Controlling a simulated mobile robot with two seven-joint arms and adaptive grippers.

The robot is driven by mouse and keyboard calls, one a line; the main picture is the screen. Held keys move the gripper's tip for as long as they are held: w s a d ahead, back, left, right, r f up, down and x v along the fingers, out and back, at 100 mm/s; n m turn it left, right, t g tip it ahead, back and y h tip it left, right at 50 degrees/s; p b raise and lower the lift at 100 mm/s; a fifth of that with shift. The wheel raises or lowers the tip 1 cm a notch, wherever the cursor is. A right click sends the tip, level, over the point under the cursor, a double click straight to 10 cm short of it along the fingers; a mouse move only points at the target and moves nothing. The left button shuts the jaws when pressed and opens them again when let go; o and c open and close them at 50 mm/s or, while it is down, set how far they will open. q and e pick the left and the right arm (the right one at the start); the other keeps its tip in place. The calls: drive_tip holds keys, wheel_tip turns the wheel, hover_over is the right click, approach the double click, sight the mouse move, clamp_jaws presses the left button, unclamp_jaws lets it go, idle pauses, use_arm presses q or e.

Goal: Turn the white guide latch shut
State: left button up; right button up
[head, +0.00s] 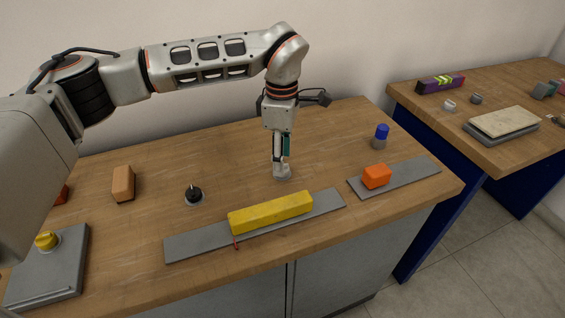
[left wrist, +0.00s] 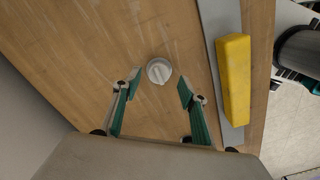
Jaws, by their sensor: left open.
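The white guide latch (head: 283,175) is a small round knob on the wooden table. In the left wrist view the latch (left wrist: 159,70) shows a raised ridge across its top, slanted slightly. My left gripper (head: 281,164) points straight down right above the latch, and its arm comes in from the left. In the left wrist view its two green-padded fingers (left wrist: 159,84) are open, one to each side of the latch, with nothing between the pads. Whether the fingertips touch the latch cannot be told. Part of my right arm seems to show at the wrist view's right edge.
A yellow block (head: 270,213) lies on a grey strip (head: 190,245) in front of the latch. A black knob (head: 194,194) stands to the left. An orange block (head: 376,176) and a blue-topped cylinder (head: 381,137) are to the right. The tabletop behind the latch is clear.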

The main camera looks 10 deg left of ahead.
use_arm(q)
wheel_tip(320, 180, down, 2)
drive_tip(key=shift+f, duration=0.4)
drive_tip(key=c, duration=1.1)
use_arm(e)
drive_tip(key=shift+w+d+r, duration=0.2)
drive_tip(key=shift+w+r, duration=0.1)
drive_tip(key=shift+w, duration=0.3)
